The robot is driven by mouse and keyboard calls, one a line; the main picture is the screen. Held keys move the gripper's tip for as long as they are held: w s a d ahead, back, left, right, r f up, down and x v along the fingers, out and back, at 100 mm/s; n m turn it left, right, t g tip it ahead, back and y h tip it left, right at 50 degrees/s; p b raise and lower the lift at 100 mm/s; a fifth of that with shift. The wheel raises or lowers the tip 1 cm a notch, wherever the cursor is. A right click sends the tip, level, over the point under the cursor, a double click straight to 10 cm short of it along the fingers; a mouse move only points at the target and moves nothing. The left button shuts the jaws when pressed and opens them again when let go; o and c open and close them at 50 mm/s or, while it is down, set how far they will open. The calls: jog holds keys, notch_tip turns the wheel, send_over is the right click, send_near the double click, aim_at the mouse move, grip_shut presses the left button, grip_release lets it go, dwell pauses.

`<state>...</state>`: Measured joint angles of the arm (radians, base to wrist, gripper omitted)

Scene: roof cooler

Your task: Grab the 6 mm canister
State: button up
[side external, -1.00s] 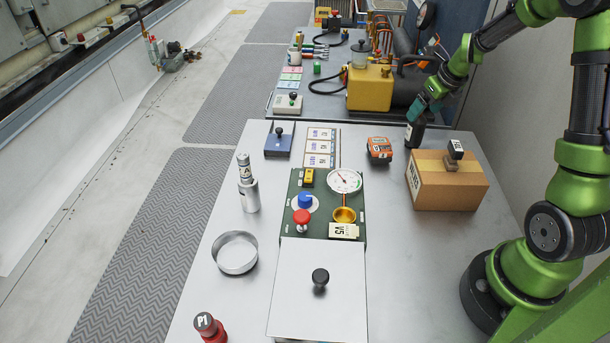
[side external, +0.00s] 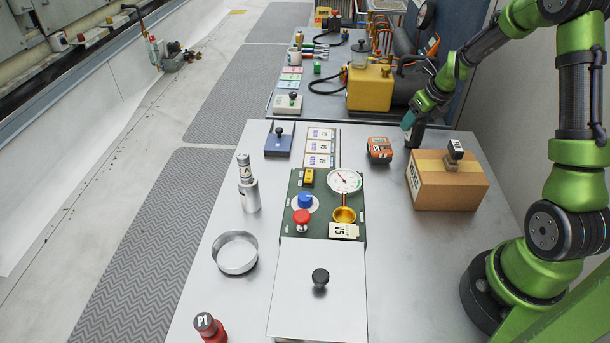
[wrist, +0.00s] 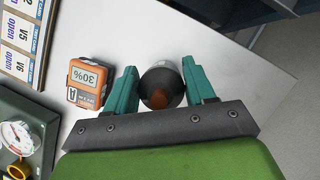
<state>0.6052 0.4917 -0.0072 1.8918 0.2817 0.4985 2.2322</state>
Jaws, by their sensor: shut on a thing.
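A dark canister (side external: 416,137) is at the far right corner of the grey table, behind the cardboard box. My gripper (side external: 409,122) is around its upper part. In the wrist view, the canister (wrist: 160,82) sits between the teal fingers of my gripper (wrist: 162,74), seen from above, with a brown-orange tip. The fingers are shut on it. I cannot read any size marking on the canister. It looks upright, with its lower end at or close to the table top.
An orange meter (side external: 379,150) reading 30% in the wrist view (wrist: 87,82) is close to the left. The cardboard box (side external: 447,187) with a stamp-like block on it stands in front. A yellow tank unit (side external: 370,88) is behind. The green gauge panel (side external: 325,215) lies left.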

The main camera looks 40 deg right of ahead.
jog(key=shift+r, duration=0.1)
jog(key=shift+c, duration=0.8)
